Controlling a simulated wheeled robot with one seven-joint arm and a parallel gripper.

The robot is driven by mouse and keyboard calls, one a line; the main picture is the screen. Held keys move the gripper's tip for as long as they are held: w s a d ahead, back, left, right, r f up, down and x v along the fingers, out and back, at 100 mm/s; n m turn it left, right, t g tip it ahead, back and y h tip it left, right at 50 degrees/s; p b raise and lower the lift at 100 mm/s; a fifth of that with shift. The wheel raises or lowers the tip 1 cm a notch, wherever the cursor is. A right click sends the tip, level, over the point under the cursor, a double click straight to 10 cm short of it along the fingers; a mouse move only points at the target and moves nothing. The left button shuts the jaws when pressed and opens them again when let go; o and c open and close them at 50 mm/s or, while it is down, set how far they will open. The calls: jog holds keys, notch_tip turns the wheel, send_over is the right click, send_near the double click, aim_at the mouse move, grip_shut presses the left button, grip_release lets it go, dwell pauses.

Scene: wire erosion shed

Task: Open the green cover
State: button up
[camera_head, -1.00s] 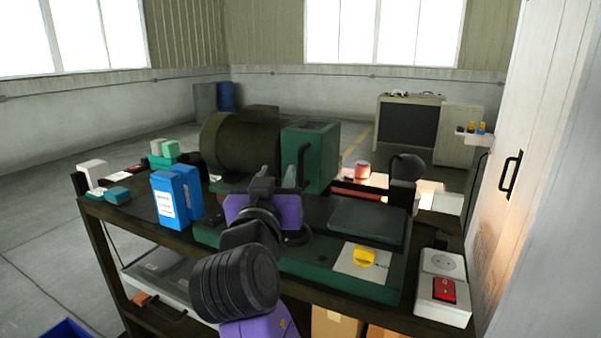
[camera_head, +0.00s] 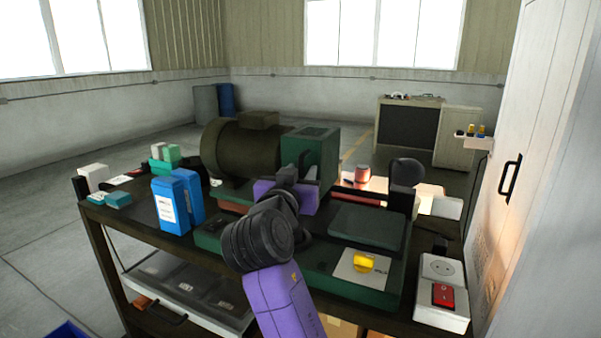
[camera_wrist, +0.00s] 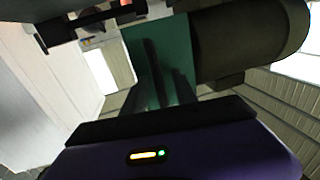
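The green cover (camera_head: 318,155) is an upright box at the right end of the brown motor; it also shows in the wrist view (camera_wrist: 178,45). A dark upright bar, seemingly its handle (camera_wrist: 153,65), runs along its face. My gripper (camera_head: 298,176) is purple with grey fingers and is directly in front of the cover. In the wrist view the fingers (camera_wrist: 163,92) look apart, close to the bar. I cannot tell whether they touch it. My wrist and purple gripper body hide the cover's lower part in the head view.
The brown motor (camera_head: 240,147) lies left of the cover. Blue boxes (camera_head: 178,200) stand left on the bench. A dark green flat lid (camera_head: 366,226), a yellow knob (camera_head: 363,263) and a red switch (camera_head: 444,294) are to the right. A white cabinet (camera_head: 540,170) stands at far right.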

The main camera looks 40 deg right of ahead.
jog(key=shift+c, duration=0.2)
grip_shut()
dwell(1.2)
